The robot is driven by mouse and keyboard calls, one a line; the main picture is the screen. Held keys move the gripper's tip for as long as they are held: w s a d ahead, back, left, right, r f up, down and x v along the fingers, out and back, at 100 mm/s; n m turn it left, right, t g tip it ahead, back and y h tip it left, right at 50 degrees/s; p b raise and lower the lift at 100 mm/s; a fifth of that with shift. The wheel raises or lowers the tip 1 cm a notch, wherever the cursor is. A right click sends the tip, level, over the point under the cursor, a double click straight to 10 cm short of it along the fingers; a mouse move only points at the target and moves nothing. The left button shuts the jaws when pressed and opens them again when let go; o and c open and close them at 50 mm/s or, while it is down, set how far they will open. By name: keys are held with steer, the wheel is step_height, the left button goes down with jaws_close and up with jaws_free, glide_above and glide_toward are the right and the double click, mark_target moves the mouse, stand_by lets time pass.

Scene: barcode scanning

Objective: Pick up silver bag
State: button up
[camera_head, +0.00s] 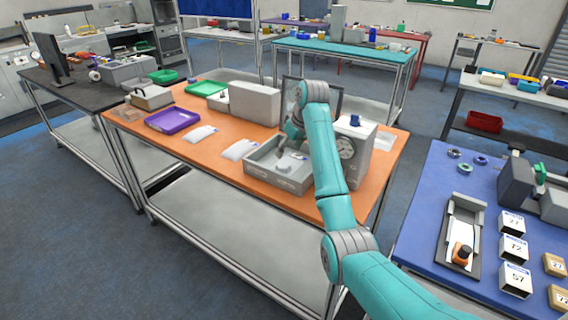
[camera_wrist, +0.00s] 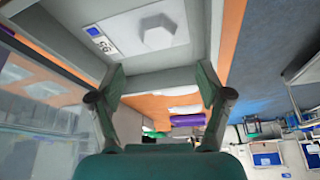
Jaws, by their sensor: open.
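A pale silver-white packet (camera_head: 290,165) with a raised middle lies inside a grey open tray (camera_head: 271,184) on the orange table. In the wrist view the packet (camera_wrist: 118,36) shows a blue label, printed digits and a raised six-sided lump. Two similar pale packets, a left one (camera_head: 200,133) and a right one (camera_head: 240,149), lie on the table left of the tray. I cannot tell for sure which one is the silver bag. My gripper (camera_head: 284,152) is over the tray, close to the packet. In the wrist view its fingers (camera_wrist: 162,85) are apart with nothing between them.
The tray walls surround the packet. A purple tray (camera_head: 173,120) and a green tray (camera_head: 205,88) are farther left on the orange table (camera_head: 215,160).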

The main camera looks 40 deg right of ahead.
mark_target(284, 164)
steer(key=x, duration=0.8)
steer(key=shift+d+f, duration=0.15)
steer(key=c, duration=1.4)
